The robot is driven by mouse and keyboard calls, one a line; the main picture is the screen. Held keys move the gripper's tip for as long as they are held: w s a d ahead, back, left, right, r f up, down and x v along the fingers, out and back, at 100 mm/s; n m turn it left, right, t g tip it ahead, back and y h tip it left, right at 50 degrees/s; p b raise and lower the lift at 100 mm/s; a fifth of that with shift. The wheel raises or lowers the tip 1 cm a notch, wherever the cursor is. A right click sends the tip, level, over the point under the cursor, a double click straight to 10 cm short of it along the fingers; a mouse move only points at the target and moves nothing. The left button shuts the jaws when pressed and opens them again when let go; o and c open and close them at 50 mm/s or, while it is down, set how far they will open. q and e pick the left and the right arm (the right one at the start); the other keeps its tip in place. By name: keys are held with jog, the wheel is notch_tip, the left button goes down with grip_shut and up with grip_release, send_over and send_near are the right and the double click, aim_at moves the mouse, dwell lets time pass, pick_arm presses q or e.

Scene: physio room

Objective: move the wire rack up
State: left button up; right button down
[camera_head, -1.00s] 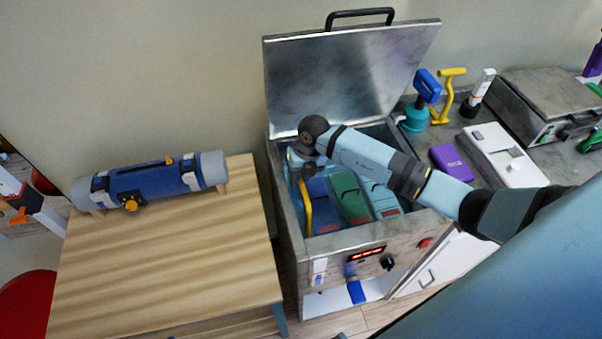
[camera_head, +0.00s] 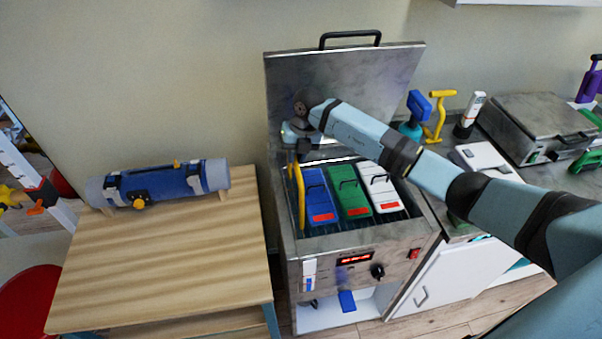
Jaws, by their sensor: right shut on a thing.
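The wire rack, with a tall yellow handle (camera_head: 301,200) at its left side, is in the open metal tank (camera_head: 345,254). The packs stand near the level of the tank's rim. My right gripper (camera_head: 292,153) is at the top of the yellow handle at the tank's back left, shut on the rack. Its fingertips are small and partly hidden by the wrist. My left gripper is not in view.
The tank's raised lid (camera_head: 345,88) stands behind my right arm. A wooden table (camera_head: 160,268) with a blue cylindrical device (camera_head: 160,184) is at the left. A counter at the right holds a teal-and-blue pump (camera_head: 415,112), a yellow handled tool (camera_head: 437,115) and a closed metal box (camera_head: 535,124).

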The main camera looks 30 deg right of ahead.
jog(key=shift+r, duration=0.65)
jog(key=shift+w, duration=0.15)
jog(key=c, duration=1.1)
grip_release()
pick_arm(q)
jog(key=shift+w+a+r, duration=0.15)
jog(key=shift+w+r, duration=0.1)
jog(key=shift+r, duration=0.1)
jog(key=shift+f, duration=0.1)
pick_arm(e)
jog(key=shift+f, duration=0.2)
